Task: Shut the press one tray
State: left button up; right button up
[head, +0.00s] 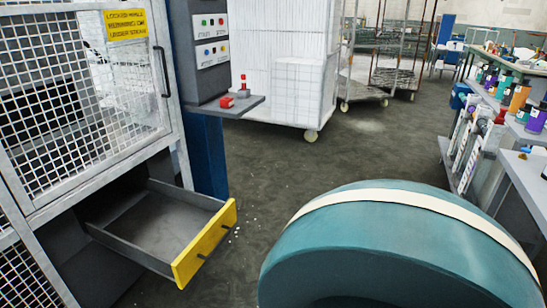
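The press tray (163,228) is a dark grey drawer with a yellow front panel (205,243). It is pulled well out of the lower part of the press (88,90) at the left, below the mesh door. A short dark handle shows on the yellow front. The inside of the tray looks empty. Neither of my grippers is in the head view, so nothing of mine is seen touching the tray. The large teal rounded shape with a cream band at the lower right seems to be part of my own body.
A control panel (210,45) with a small shelf (232,106) carrying red parts stands behind the tray. White foam blocks (290,60) sit on a wheeled cart at the back. Shelves with bottles (518,97) line the right. The floor (300,160) between is clear, with white crumbs near the tray.

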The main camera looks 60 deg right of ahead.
aim_at(172, 231)
jog(key=z, duration=1.5)
jog(key=i+l+u, duration=0.25)
jog(key=i+l, duration=0.15)
jog(key=i+j+u, duration=0.15)
jog(key=i, duration=0.45)
